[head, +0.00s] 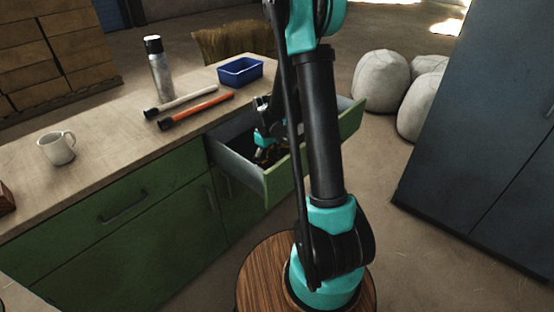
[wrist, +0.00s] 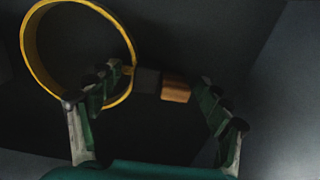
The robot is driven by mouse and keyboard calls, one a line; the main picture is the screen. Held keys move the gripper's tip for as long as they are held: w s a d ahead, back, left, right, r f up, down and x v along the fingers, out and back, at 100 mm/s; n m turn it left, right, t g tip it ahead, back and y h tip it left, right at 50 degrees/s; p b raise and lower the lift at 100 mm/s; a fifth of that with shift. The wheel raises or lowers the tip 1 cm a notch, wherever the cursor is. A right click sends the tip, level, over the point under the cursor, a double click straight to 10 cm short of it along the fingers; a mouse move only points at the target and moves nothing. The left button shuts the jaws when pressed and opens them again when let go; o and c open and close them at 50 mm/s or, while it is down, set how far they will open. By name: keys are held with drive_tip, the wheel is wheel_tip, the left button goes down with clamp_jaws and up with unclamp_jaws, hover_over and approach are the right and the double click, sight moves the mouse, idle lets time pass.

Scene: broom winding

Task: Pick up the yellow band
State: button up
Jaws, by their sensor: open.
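The yellow band (wrist: 29,50) is a thin round ring at the upper left of the wrist view, inside the dark drawer. My gripper (wrist: 160,80) is open, with its fingers spread. The left finger overlaps the band's lower right in the picture; I cannot tell whether it is inside the ring or only above it. An orange-brown block (wrist: 176,90) with a dark part beside it lies between the fingertips in the picture, not gripped. In the head view my gripper (head: 266,140) reaches down into the open drawer, and the band cannot be made out clearly.
The green drawer (head: 236,172) is pulled out, its walls close around my gripper. On the counter (head: 100,150) are a blue bin (head: 240,72), a spray can (head: 158,68), an orange-handled tool (head: 195,111), a pale stick (head: 184,101) and a mug (head: 57,148).

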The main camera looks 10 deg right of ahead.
drive_tip(key=c, duration=1.3)
drive_tip(key=shift+c, duration=0.2)
